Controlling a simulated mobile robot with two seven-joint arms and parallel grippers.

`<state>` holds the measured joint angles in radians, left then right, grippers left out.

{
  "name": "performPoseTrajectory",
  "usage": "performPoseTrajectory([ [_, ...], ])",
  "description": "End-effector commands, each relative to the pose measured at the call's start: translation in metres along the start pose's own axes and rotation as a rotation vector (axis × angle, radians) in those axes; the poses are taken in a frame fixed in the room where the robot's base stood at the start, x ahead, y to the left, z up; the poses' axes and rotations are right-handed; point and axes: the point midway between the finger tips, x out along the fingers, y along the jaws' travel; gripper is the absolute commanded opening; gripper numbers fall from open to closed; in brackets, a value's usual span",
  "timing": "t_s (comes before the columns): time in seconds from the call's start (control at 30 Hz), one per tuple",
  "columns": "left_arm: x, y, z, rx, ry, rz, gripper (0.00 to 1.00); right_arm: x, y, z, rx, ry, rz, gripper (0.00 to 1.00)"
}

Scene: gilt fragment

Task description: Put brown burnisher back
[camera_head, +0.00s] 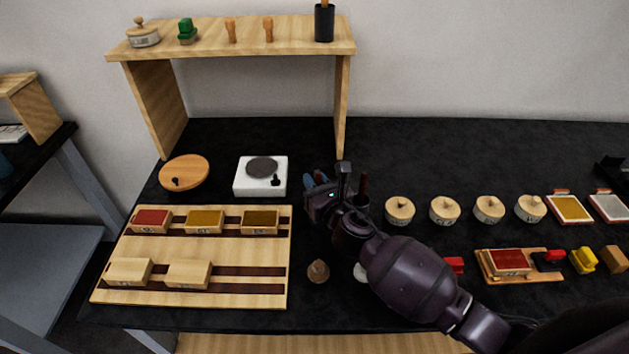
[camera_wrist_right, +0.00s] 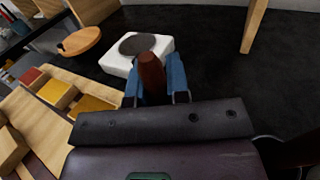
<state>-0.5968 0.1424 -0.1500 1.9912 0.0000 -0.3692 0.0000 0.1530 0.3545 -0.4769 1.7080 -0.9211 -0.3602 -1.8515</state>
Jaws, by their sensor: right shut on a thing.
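My right gripper (camera_head: 316,180) is above the black table, just right of the white hot plate. In the right wrist view its blue-padded fingers (camera_wrist_right: 156,82) are shut on a brown burnisher (camera_wrist_right: 152,70), whose rounded end sticks up between the pads. The rest of the burnisher is hidden by the gripper body. In the head view the held piece is hidden by the gripper. A dark reddish-brown stick (camera_head: 363,183) stands upright just right of the gripper; its lower end is partly behind my arm. My left gripper is not in view.
The white hot plate (camera_head: 244,181) and a round wooden board (camera_head: 184,173) lie left. A wooden rack (camera_head: 217,294) holds several blocks. Lidded round pots (camera_head: 400,211) stand right of my arm. A brown cone-like piece (camera_head: 318,271) stands in front. A wooden shelf (camera_head: 190,55) spans behind.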

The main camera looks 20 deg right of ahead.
Motion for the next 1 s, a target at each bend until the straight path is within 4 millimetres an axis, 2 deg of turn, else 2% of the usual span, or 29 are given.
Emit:
performPoseTrajectory([
  [0.07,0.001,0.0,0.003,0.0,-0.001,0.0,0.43,0.0,0.0,-0.004,0.0,0.001,0.0,0.0],
  [0.1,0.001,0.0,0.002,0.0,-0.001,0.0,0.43,0.0,0.0,-0.003,0.0,0.001,0.0,0.22],
  [0.23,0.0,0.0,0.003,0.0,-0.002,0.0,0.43,0.0,0.0,-0.002,0.0,0.001,0.0,0.42],
  [0.63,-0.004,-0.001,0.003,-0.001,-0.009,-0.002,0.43,-0.002,0.0,0.002,-0.002,0.001,0.0,0.42],
  [0.77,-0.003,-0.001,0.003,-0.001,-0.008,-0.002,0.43,-0.021,0.0,0.0,-0.001,0.002,0.0,0.42],
  [1.0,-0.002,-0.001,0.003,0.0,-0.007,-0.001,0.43,-0.069,0.0,0.0,-0.001,0.002,0.001,0.42],
])
